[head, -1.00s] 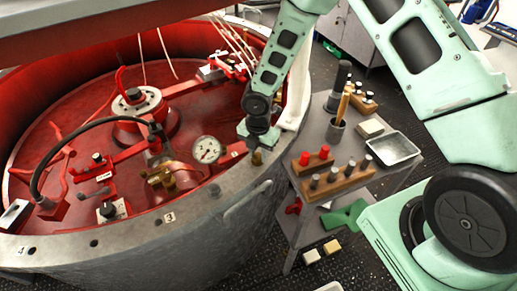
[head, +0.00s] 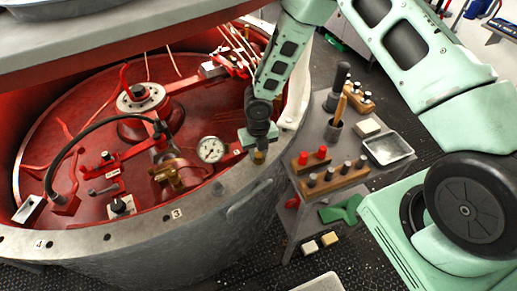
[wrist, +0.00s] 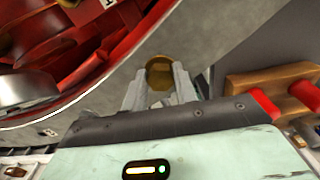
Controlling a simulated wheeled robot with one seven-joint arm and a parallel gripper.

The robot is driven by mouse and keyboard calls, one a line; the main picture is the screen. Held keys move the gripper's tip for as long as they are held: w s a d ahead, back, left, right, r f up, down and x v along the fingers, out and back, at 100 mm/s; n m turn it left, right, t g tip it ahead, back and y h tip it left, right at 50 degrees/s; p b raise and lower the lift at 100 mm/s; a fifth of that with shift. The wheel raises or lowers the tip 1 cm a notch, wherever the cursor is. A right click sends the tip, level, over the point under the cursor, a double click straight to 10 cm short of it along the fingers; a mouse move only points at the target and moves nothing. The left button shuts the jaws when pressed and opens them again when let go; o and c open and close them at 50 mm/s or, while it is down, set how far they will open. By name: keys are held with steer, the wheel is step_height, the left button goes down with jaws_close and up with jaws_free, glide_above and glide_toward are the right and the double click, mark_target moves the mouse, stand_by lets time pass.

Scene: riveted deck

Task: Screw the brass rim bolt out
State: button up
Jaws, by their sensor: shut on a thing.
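The brass rim bolt (head: 259,157) stands at the grey rim (head: 215,196) of the large round vessel, on the side toward the cart. My gripper (head: 259,147) comes down over it from above. In the wrist view the round brass head of the bolt (wrist: 159,72) sits between the two grey fingertips of my gripper (wrist: 159,88), which are shut on it. The lower part of the bolt and its hole are hidden, so I cannot tell how far it is threaded in.
Inside the red vessel are a pressure gauge (head: 211,149), a black hose (head: 85,140) and brass fittings (head: 167,172). At right a grey cart carries a wooden rack of pegs (head: 334,178), red-capped pegs (head: 312,157) and a metal tray (head: 388,148). A large lid (head: 120,35) overhangs the vessel.

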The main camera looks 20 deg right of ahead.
mark_target(258, 154)
steer(key=shift+s+f+n, duration=0.15)
steer(key=shift+n, duration=0.45)
steer(key=o, duration=1)
step_height(258, 154, up, 12)
steer(key=shift+r+b, duration=0.1)
steer(key=shift+b, duration=0.25)
